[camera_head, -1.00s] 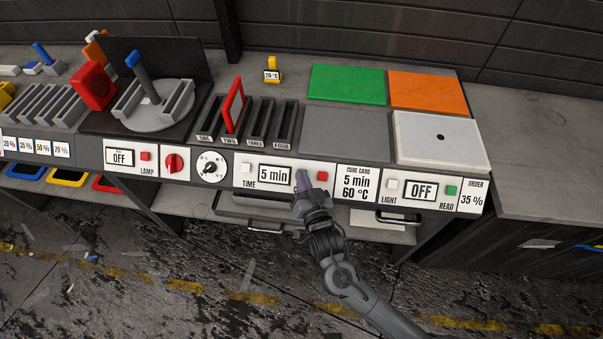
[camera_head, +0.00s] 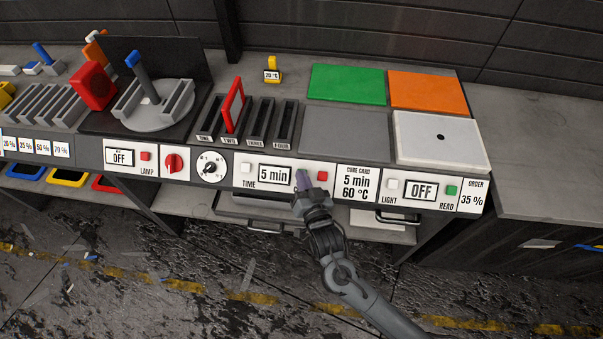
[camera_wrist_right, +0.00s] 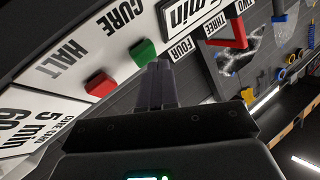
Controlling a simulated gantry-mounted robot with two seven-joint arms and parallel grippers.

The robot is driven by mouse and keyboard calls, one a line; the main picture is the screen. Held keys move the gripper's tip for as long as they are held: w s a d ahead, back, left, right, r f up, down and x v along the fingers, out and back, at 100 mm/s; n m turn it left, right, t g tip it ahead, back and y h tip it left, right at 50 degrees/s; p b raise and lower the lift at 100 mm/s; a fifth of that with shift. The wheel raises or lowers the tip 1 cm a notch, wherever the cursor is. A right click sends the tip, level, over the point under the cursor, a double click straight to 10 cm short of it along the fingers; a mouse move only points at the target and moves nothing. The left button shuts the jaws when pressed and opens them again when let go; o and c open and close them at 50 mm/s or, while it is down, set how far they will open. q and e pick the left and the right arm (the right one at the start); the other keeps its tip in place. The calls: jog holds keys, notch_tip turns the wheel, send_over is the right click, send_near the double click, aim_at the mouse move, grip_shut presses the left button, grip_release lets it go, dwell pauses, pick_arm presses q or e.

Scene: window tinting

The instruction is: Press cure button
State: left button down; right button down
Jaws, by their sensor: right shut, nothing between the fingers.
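The green cure button (camera_wrist_right: 142,53) sits on the white panel by the word CURE in the right wrist view. My right gripper (camera_head: 302,178) is shut and empty, with its fingertips up at the panel front between the "5 min" time display (camera_head: 275,174) and the red HALT button (camera_head: 321,176). In the head view the fingers hide the green button. In the right wrist view the fingertips (camera_wrist_right: 159,68) overlap the edge of the green button; I cannot tell whether they touch it. My left gripper is not in view.
The red HALT button is close beside the fingertips. A white time button (camera_head: 247,168) is left of the display, and the cure card (camera_head: 357,184) is at right. A drawer handle (camera_head: 265,229) is below. A red frame (camera_head: 233,106) stands in the slot rack above.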

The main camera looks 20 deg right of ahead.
jog(key=shift+w+d+f, duration=0.2)
jog(key=shift+w+f, duration=0.1)
dwell(0.6)
dwell(0.3)
jog(key=shift+s+a+r+p, duration=0.2)
jog(key=shift+s+r+p, duration=0.1)
jog(key=shift+r+p, duration=0.25)
jog(key=shift+s+a+r+p, duration=0.1)
jog(key=shift+s+a+p, duration=0.05)
jog(key=shift+s+p, duration=0.15)
jog(key=s+r+p, duration=0.1)
jog(key=s+a+r+p, duration=0.1)
jog(key=p, duration=0.1)
jog(key=s+r+p, duration=0.1)
jog(key=p, duration=0.1)
jog(key=shift+a+r, duration=0.25)
jog(key=shift+a, duration=0.1)
dwell(0.5)
